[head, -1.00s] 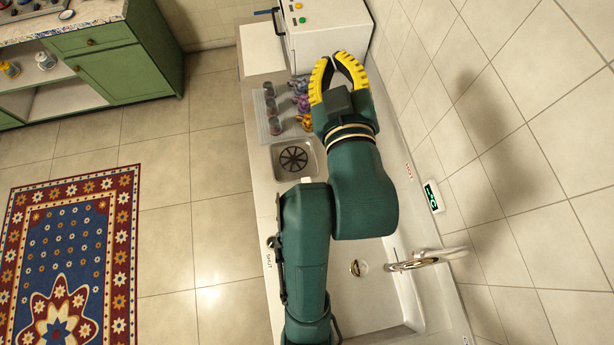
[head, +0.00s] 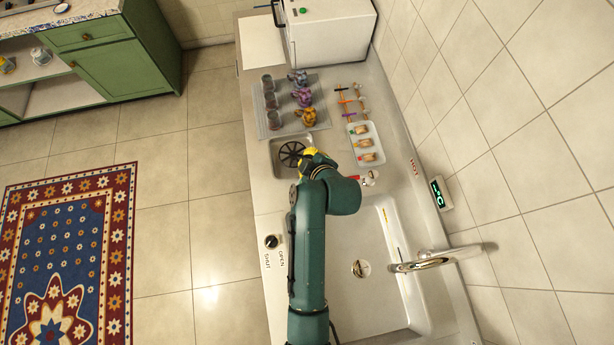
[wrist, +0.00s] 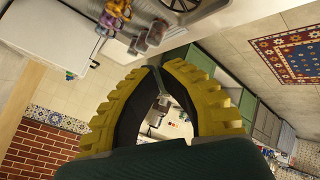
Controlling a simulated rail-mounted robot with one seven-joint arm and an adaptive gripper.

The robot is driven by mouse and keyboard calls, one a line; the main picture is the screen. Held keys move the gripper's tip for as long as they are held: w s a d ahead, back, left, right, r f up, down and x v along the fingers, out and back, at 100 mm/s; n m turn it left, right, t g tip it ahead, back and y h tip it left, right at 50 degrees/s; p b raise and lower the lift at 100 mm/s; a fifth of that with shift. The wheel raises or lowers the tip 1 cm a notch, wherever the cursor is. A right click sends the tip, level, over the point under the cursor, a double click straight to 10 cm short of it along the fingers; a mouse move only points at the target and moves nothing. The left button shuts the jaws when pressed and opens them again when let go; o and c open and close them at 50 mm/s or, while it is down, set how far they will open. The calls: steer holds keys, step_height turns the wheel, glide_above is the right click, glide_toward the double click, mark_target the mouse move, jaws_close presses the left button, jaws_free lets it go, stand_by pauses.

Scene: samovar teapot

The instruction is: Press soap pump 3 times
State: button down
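My gripper (head: 317,158) is above the counter by the small drain basin in the head view. Only a little yellow of it shows past my arm. In the wrist view its two yellow ribbed fingers (wrist: 160,67) curve in and their tips come together, with nothing seen between them. I cannot clearly make out a soap pump. A small silver fitting with a red part (head: 368,178) stands at the back edge of the sink, right of my gripper and apart from it; I cannot tell whether it is the pump.
A white tray with small bottles (head: 366,128) lies at the back of the counter. The sink (head: 345,295) has a curved faucet (head: 425,262). A black knob (head: 271,241) sits at the front edge. A tiled wall (head: 510,130) bounds the right.

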step_height(320, 180, down, 9)
steer(key=b, duration=0.7)
steer(key=shift+r, duration=0.1)
stand_by(1.0)
steer(key=shift+f+b, duration=0.35)
steer(key=shift+f, duration=0.05)
steer(key=shift+f+b, duration=0.75)
steer(key=shift+f, duration=0.35)
stand_by(0.6)
steer(key=shift+r, duration=0.1)
steer(key=shift+r+p, duration=1.15)
steer(key=shift+r, duration=0.2)
step_height(320, 180, up, 5)
steer(key=p, duration=0.4)
steer(key=shift+r, duration=0.1)
